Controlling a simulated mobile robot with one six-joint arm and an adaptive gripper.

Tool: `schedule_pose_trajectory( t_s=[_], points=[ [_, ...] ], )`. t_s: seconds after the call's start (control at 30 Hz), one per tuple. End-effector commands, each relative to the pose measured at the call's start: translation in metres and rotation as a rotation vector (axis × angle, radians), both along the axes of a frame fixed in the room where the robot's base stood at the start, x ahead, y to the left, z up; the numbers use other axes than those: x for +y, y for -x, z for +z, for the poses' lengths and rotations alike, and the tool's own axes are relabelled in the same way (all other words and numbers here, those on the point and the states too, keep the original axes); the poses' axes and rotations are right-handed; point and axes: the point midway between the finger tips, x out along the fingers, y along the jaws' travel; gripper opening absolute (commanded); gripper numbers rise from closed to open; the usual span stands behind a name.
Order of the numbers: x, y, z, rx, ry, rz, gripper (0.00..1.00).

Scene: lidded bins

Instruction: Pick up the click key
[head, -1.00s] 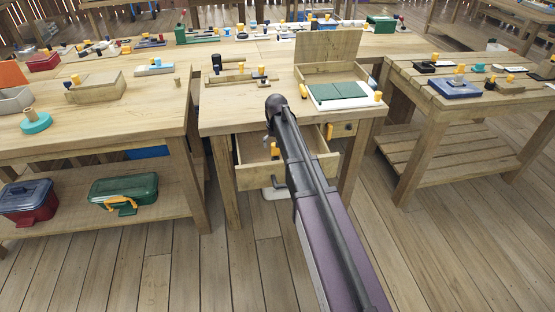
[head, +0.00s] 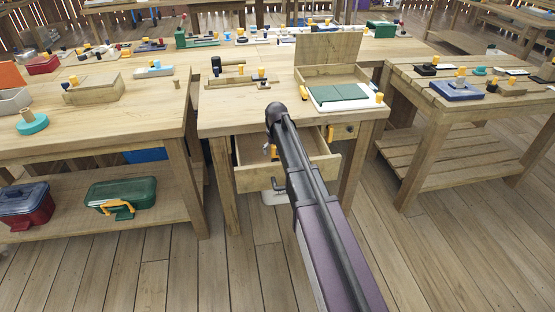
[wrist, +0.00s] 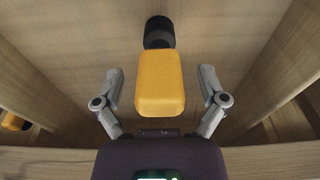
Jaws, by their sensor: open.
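The click key shows in the wrist view as a yellow-orange block (wrist: 160,85) with a black round end (wrist: 159,32) beyond it. It lies in an open wooden drawer. My gripper (wrist: 161,75) is open, with one grey finger on each side of the yellow block and a gap on both sides. It does not hold the block. In the head view my arm hides most of the gripper.
Wooden drawer walls (wrist: 62,50) rise on both sides of my fingers. The drawer (head: 300,172) sticks out under a bench bearing an open wooden box (head: 345,74). Another yellow object (wrist: 12,121) shows at the wrist view's left edge. A green toolbox (head: 122,196) stands on the left shelf.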

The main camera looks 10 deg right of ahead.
Motion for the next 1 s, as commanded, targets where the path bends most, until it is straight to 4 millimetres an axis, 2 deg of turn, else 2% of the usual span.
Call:
schedule_pose_trajectory(
  t_s=[0.13, 0.17, 0.4, 0.43, 0.47, 1.0],
  points=[
    [-0.0002, 0.0000, 0.0000, 0.000, 0.000, 0.000, 0.91],
    [-0.0002, 0.0000, 0.0000, 0.000, 0.000, 0.000, 0.85],
    [-0.0003, 0.0001, 0.0000, 0.000, 0.000, 0.000, 0.14],
    [-0.0003, 0.0001, 0.0000, 0.000, 0.000, 0.000, 0.05],
    [-0.0004, 0.0000, -0.0001, 0.000, 0.000, 0.000, 0.01],
    [-0.0007, 0.0000, 0.0063, 0.000, 0.000, -0.001, 0.01]
  ],
)
